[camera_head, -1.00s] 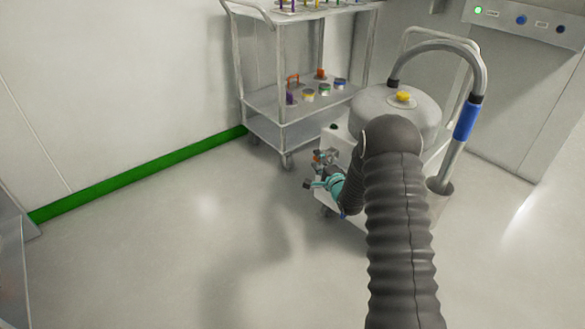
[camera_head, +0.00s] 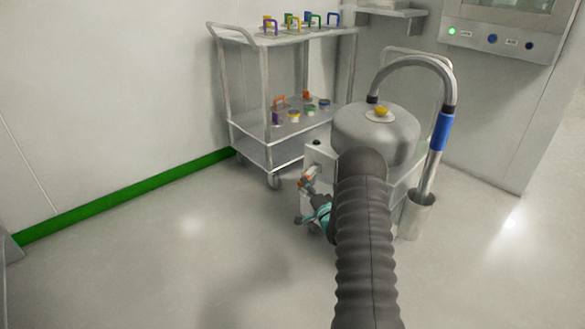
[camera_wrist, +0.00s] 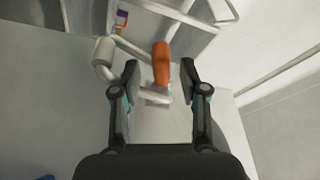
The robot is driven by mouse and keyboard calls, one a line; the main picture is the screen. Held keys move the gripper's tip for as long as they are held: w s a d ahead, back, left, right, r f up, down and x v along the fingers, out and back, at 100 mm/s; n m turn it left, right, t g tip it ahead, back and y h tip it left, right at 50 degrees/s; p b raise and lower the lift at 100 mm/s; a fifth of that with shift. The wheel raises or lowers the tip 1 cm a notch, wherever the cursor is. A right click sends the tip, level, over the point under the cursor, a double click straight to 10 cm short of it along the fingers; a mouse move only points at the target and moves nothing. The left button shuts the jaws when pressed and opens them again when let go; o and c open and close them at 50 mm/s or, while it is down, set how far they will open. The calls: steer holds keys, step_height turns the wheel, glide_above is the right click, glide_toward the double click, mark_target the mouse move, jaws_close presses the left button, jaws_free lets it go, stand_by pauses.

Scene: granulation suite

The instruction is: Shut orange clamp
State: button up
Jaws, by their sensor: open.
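The orange clamp (camera_wrist: 161,64) shows in the wrist view, upright and centred between my gripper's fingers, with clear space on both sides of it. Grey metal pipework (camera_wrist: 150,94) lies at its lower end. In the head view the clamp (camera_head: 306,181) is a small orange patch at the left side of the grey vessel unit, partly hidden. My gripper (camera_wrist: 159,72) is open around the clamp, and I see no finger touching it. In the head view my gripper (camera_head: 302,202) is low beside the unit, partly hidden by my arm.
A steel trolley (camera_head: 240,100) with several coloured-handled parts stands behind. The vessel unit (camera_head: 375,130) has a bent hose with a blue sleeve (camera_head: 441,132) on its right. A control panel (camera_head: 480,40) is on the back wall. The floor to the left is clear.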

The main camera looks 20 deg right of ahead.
steer(key=s+f, duration=0.2)
steer(key=s, duration=0.9)
steer(key=w+a+r+n+g+h, duration=0.1)
steer(key=a+r+n+g, duration=0.1)
steer(key=r, duration=0.5)
steer(key=w+a+r+n+g+h, duration=0.1)
steer(key=w+a+r+n+g, duration=0.15)
steer(key=r, duration=0.45)
steer(key=s+a+r+n+g+p, duration=0.1)
steer(key=s+a+r+g, duration=0.1)
steer(key=s+r, duration=0.4)
steer(key=s+a+r+n+g+h, duration=0.1)
steer(key=s+a+r+n+g, duration=0.1)
steer(key=s+a+r, duration=0.3)
steer(key=shift+s+r+h+p, duration=0.3)
steer(key=shift+s+r+p, duration=0.05)
steer(key=shift+s+r, duration=0.1)
